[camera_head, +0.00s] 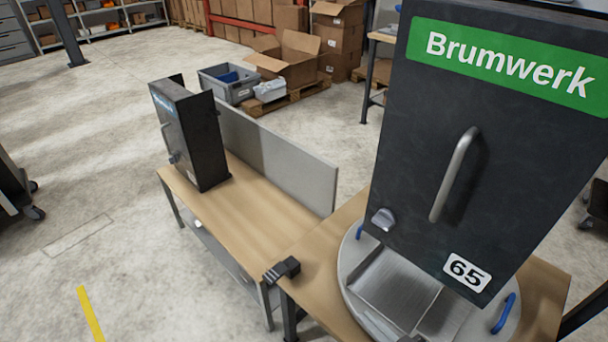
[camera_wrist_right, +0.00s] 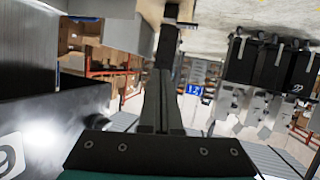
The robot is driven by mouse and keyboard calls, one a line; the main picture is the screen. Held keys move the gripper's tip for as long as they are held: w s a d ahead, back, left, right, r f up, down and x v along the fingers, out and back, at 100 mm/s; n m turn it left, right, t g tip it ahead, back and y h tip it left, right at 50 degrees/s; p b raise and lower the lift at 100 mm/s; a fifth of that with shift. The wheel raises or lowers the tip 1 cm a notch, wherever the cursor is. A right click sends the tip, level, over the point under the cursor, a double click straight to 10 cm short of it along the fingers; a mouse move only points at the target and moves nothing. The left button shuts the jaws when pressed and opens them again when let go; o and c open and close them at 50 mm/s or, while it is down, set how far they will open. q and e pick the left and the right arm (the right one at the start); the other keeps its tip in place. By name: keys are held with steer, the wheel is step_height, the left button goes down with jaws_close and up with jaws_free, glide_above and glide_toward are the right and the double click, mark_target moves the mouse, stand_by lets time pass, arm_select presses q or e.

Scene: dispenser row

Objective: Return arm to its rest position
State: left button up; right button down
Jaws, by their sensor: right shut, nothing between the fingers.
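My right gripper shows in the right wrist view (camera_wrist_right: 159,85), its two dark fingers together and nothing between them. In the head view, only a small dark tip, which seems to be this gripper (camera_head: 411,338), shows at the bottom edge, in front of the turntable; the rest of that arm is out of frame. The black Brumwerk dispenser (camera_head: 420,130), with a grey handle, a knob and label 65, stands just beyond it. A dark dispenser wall with part of a label (camera_wrist_right: 45,125) fills the left of the right wrist view, upside down. My left gripper is not seen.
The dispenser sits over a round metal turntable (camera_head: 358,290) with blue handles on a wooden table. A black block (camera_head: 282,270) is at the table's left edge. A second dispenser (camera_head: 190,130) stands on another table (camera_head: 240,215) with a grey panel (camera_head: 280,155).

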steer(key=s+d+r+m+g+h, duration=0.3)
steer(key=s+m+g+h, duration=0.4)
steer(key=s, duration=0.5)
step_height(320, 180, down, 18)
steer(key=s+n+g+p, duration=0.2)
steer(key=p, duration=0.1)
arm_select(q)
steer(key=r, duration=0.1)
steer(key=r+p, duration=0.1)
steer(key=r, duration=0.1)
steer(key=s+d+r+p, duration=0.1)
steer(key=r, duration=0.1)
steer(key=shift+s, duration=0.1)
arm_select(e)
steer(key=s+d+f+g, duration=0.1)
steer(key=s+d+f, duration=0.2)
steer(key=s+f, duration=0.9)
steer(key=s, duration=0.3)
steer(key=shift+n+g, duration=0.3)
steer(key=shift+g, duration=0.1)
